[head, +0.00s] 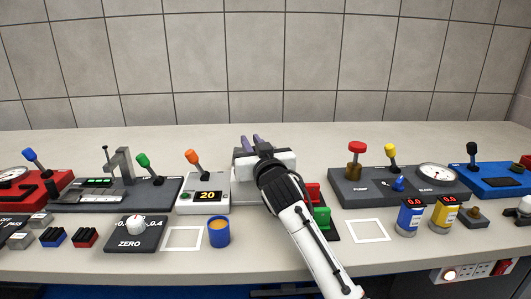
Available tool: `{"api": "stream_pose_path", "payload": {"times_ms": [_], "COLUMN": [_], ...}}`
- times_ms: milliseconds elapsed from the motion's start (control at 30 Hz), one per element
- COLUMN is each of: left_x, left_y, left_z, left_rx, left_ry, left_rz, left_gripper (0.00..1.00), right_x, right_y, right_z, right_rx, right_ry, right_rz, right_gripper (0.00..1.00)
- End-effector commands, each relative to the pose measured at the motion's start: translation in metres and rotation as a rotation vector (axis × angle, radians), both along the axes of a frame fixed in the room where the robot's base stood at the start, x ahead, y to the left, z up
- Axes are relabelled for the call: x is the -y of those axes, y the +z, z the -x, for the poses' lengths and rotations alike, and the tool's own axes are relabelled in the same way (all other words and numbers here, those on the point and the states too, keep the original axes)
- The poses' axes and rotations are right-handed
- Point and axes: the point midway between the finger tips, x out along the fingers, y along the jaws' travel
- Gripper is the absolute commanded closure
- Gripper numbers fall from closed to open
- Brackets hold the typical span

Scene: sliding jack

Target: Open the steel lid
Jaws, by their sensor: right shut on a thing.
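My right arm comes in from the lower right and reaches over the middle of the bench. The hand and wrist cover most of the lid and the contact itself, so I cannot tell how far open the lid is. A bare pale part of the unit (244,197) shows left of my wrist. My left gripper is not in view.
Left of the unit stands a display box (207,196) with an orange lever. Red and green blocks (321,217) lie close right of my wrist. A grey pump panel (380,184) stands further right. A blue cup (219,232) and a white square outline (369,230) are in front.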

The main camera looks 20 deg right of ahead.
Motion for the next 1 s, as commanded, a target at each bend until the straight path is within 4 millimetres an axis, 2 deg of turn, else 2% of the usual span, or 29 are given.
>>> {"api": "stream_pose_path", "payload": {"times_ms": [100,200,533,567,633,1000], "left_x": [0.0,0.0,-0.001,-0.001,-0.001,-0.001], "left_y": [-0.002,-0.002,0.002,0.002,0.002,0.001], "left_z": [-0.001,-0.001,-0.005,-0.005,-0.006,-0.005], "left_rx": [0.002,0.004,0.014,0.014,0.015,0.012], "left_ry": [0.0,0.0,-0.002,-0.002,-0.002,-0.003], "left_rz": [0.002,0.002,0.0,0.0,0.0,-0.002], "left_gripper": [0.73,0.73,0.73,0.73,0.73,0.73], "right_x": [0.004,0.005,0.007,0.007,0.007,0.007], "right_y": [-0.001,-0.001,-0.001,-0.001,-0.001,0.0], "right_z": [-0.016,-0.022,-0.023,-0.022,-0.022,-0.02], "right_rx": [-0.002,-0.002,-0.003,-0.003,-0.003,-0.001], "right_ry": [-0.003,-0.002,-0.003,-0.003,-0.003,-0.003], "right_rz": [0.002,0.002,0.001,0.001,0.001,0.0], "right_gripper": [1.0,1.0,1.0,0.78,0.67,0.64]}}
